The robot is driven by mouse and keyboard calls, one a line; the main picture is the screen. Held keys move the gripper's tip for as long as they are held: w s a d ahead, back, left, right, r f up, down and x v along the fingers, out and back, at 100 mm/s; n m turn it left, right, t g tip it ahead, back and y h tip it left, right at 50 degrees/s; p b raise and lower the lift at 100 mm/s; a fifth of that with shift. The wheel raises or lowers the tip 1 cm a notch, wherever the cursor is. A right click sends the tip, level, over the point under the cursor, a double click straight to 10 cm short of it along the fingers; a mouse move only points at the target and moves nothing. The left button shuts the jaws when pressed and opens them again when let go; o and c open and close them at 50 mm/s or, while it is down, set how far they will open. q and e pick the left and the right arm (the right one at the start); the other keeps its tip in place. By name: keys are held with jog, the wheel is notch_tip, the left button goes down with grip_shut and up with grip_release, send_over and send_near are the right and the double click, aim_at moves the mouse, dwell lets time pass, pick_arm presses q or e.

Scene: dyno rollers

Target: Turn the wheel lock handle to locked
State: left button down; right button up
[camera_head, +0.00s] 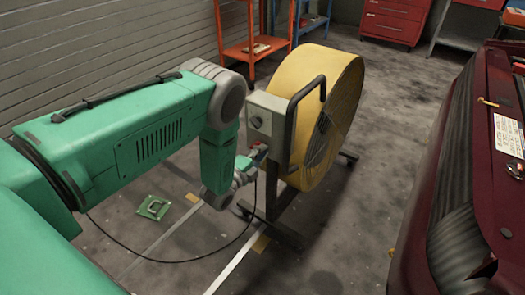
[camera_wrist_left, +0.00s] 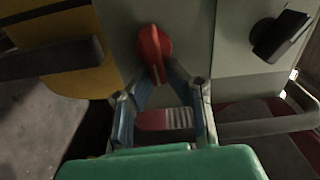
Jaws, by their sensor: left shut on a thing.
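The red lock handle (camera_wrist_left: 153,45) sits on the pale grey panel (camera_wrist_left: 205,40) of the yellow drum unit in the left wrist view. Its rounded end is up and its lower end is between my fingertips. My left gripper (camera_wrist_left: 162,78) is shut on this lower end. In the head view my left gripper (camera_head: 252,160) is at the lower part of the grey control box (camera_head: 265,118), where only a little red shows. My arm and gripper partly hide the handle there. My right gripper is in neither view.
The yellow drum (camera_head: 310,80) stands on a dark wheeled frame (camera_head: 275,228). A black bar handle (camera_head: 292,125) rises beside the box, and a black knob (camera_wrist_left: 282,37) is right of the red handle. A dark red car (camera_head: 440,190) stands at right. Floor between is clear.

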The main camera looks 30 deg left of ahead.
pick_arm(q)
jog(key=shift+s+a+f+m, duration=0.1)
jog(key=shift+s+f+m, duration=0.15)
jog(key=shift+f+m, duration=0.25)
jog(key=c, duration=1.6)
grip_release()
jog(key=shift+r, duration=0.15)
jog(key=shift+w, duration=0.1)
jog(key=s+a, duration=0.1)
jog(key=s, duration=1.1)
